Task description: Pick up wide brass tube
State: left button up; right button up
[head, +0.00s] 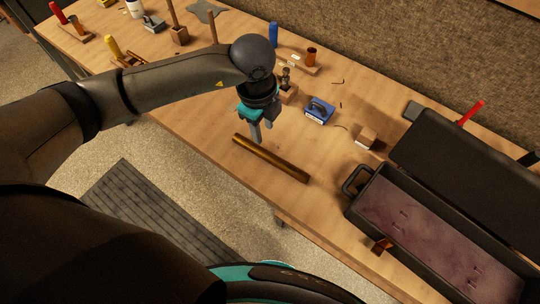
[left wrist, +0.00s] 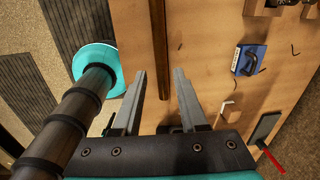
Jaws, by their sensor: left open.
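A brass tube (head: 270,158) lies flat on the wooden workbench near its front edge. It also shows in the left wrist view (left wrist: 160,45), running up and down the picture between the two finger lines. My left gripper (head: 261,134) is open and empty, with its fingers pointing down above the bench just beyond the tube. In the left wrist view the open fingers (left wrist: 160,72) stand on either side of the tube's near end, apart from it. My right gripper is not in view.
An open black case (head: 357,210) with a purplish lining stands to the right. A blue tool (head: 319,110) and a small wooden block (head: 366,136) lie behind the tube. Other tools and stands fill the far left. Bench around the tube (head: 215,125) is clear.

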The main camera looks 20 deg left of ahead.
pick_arm(q)
jog(key=b, duration=0.1)
send_over(267, 153)
jog(key=f, duration=0.5)
jog(key=s+f, duration=0.1)
jog(key=f, duration=0.2)
jog(key=shift+f, duration=0.1)
jog(key=shift+w+f+b, duration=0.2)
jog(key=shift+f, duration=1.1)
jog(key=shift+w+f+b, duration=0.2)
jog(key=shift+f, duration=1.1)
grip_shut()
